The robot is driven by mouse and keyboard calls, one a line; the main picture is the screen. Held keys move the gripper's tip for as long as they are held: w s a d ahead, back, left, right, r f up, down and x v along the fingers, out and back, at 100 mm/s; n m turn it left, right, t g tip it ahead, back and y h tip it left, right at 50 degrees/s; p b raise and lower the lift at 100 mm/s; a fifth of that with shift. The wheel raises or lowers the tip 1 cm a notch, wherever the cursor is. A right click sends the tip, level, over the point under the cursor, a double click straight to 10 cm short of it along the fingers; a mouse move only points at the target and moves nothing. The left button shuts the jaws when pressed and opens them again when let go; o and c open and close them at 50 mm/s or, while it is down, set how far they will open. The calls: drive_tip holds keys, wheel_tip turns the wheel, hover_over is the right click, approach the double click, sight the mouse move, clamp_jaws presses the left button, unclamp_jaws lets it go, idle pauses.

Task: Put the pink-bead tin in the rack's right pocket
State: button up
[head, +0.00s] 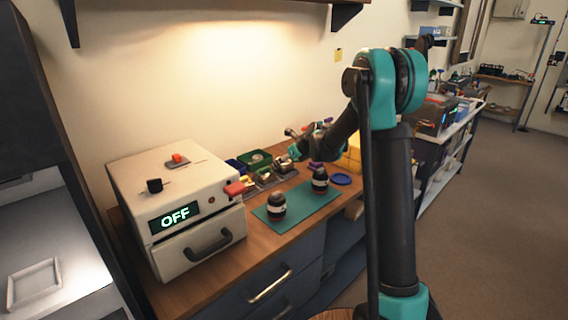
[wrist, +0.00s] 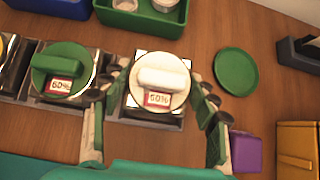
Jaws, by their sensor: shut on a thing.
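My gripper (wrist: 160,80) is shut on a round cream piece with a white bar handle (wrist: 162,78) and a label that seems to read 60%. A fingertip lies at each side of its rim. The piece is over a square dark-and-silver holder, and I cannot tell if it rests there or is raised. To its left, a round green piece with a green bar handle (wrist: 62,68) sits in a similar holder. In the head view my gripper (head: 303,146) is small above the back of the bench. I see no pink beads, and cannot tell which piece is the pink-bead tin.
A green tray (wrist: 118,18) with small cups and a blue tray (wrist: 50,8) lie behind. A green disc (wrist: 237,70), a purple box (wrist: 243,152) and a yellow box (wrist: 297,150) lie right. Two dark jars (head: 277,206) stand on a green mat (head: 300,214), beside a white oven (head: 175,190).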

drive_tip(key=o, duration=1.8)
drive_tip(key=shift+f, duration=0.25)
drive_tip(key=v, duration=1.2)
drive_tip(key=shift+r, duration=0.1)
